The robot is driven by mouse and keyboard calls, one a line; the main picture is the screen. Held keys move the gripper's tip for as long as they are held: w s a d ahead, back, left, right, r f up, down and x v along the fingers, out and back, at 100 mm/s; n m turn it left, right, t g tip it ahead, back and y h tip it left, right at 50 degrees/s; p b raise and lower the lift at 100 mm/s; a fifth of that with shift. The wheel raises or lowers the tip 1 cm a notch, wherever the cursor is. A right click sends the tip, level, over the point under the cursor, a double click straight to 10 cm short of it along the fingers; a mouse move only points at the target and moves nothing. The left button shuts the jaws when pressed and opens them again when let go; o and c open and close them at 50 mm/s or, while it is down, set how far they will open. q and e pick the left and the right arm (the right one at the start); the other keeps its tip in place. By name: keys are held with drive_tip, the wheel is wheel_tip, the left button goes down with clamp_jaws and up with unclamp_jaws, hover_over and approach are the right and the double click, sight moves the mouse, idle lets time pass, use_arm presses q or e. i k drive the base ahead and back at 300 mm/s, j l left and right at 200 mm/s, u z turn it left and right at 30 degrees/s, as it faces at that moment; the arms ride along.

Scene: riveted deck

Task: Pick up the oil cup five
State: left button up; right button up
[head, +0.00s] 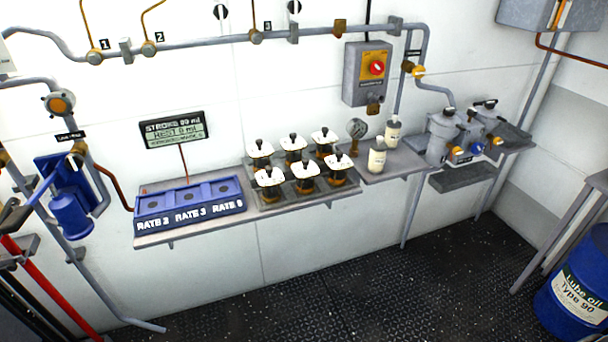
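Several oil cups with white lids, black knobs and amber bodies stand upright in two rows in a grey rack (266,208) on the wall shelf. The back row has a left cup (260,150), a middle cup (294,146) and a right cup (323,137). The front row has a left cup (269,179), a middle cup (306,172) and a right cup (339,164). I cannot read any number on them, so which one is cup five is not clear. Neither of my grippers is in view.
A blue tray (190,197) with rate labels sits left of the rack. A gauge (357,129) and two pale bottles (377,156) (393,133) stand to the right. Pipes run above. A blue drum (577,285) is at far right. The dark deck (350,290) below is clear.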

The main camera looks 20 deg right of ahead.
sight(305, 171)
drive_tip(key=i+j+z, duration=0.1)
drive_tip(key=i+z, duration=0.15)
drive_tip(key=z, duration=0.25)
drive_tip(key=i+j+z, duration=0.2)
drive_tip(key=z, duration=0.3)
drive_tip(key=i+j, duration=0.05)
